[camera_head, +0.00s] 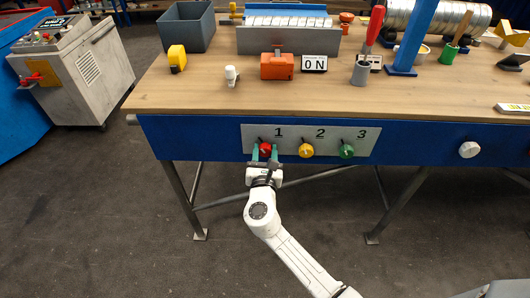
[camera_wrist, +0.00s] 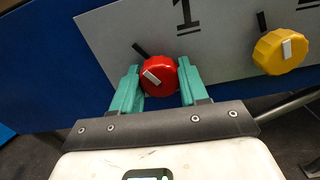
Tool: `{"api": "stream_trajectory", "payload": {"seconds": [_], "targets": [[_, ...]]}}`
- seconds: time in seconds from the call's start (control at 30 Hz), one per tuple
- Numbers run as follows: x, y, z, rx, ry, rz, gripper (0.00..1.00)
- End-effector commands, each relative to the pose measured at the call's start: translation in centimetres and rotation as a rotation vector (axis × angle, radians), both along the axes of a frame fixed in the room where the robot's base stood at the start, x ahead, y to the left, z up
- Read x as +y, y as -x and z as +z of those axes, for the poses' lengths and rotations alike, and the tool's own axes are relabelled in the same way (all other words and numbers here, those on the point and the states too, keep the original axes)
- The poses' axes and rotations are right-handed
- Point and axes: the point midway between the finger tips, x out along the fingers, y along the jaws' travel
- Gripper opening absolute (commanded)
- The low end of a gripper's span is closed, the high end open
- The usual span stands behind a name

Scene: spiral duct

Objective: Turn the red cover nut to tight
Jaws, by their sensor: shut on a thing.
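The red cover nut (camera_wrist: 158,76) is a round red knob with a white bar mark on its face. It sits under the number 1 on a grey panel (camera_head: 228,139) on the blue front of the workbench. A short dark mark on the panel shows at its upper left in the wrist view. My gripper (camera_wrist: 158,85) has its two green fingers on either side of the red nut and is shut on it. In the head view my gripper (camera_head: 265,152) reaches up to the panel from below and partly covers the nut (camera_head: 265,148).
A yellow knob (camera_head: 306,150) under number 2 and a green knob (camera_head: 346,151) under number 3 are to the right. A white knob (camera_head: 469,149) is farther right. The wooden bench top (camera_head: 200,95) holds an orange box (camera_head: 277,67) and several tools. Floor below is open between bench legs.

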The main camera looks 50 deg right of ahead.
Motion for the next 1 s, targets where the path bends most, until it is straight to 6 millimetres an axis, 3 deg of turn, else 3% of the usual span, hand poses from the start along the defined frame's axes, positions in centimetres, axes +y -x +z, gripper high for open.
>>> {"api": "stream_trajectory", "payload": {"seconds": [0.13, 0.57, 1.0], "targets": [[0.01, 0.01, 0.00, 0.000, 0.000, 0.000, 0.13], [0.03, 0.00, -0.27, -0.081, -0.062, 0.000, 0.13], [0.05, 0.00, -0.42, -0.381, -0.295, 0.002, 0.13]]}}
